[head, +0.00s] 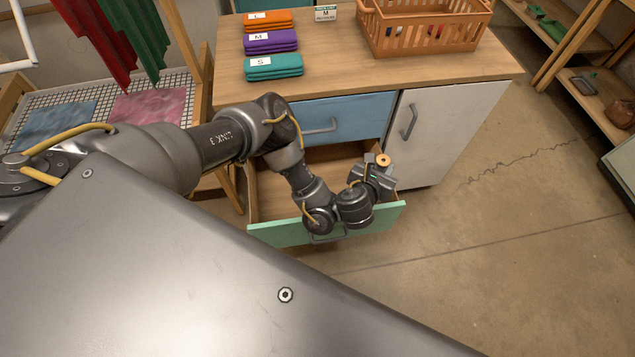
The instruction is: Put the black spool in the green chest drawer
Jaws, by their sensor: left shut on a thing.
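The green chest drawer (272,235) is pulled open at the bottom of the wooden cabinet. The part of its wooden inside that shows looks empty; my left arm hides much of the rest. My left gripper (377,166) is over the right part of the open drawer. It is shut on a small spool (384,160), whose round orange-tan end with a dark centre faces up. The spool's black part is too small or hidden to make out. The spool is held above the drawer floor. My right gripper is not in view.
A closed blue drawer (350,117) is above the green one, and a white door (445,130) is to its right. Folded cloths (273,67), a sign (325,12) and an orange basket (420,35) are on the cabinet top. The floor to the right is clear.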

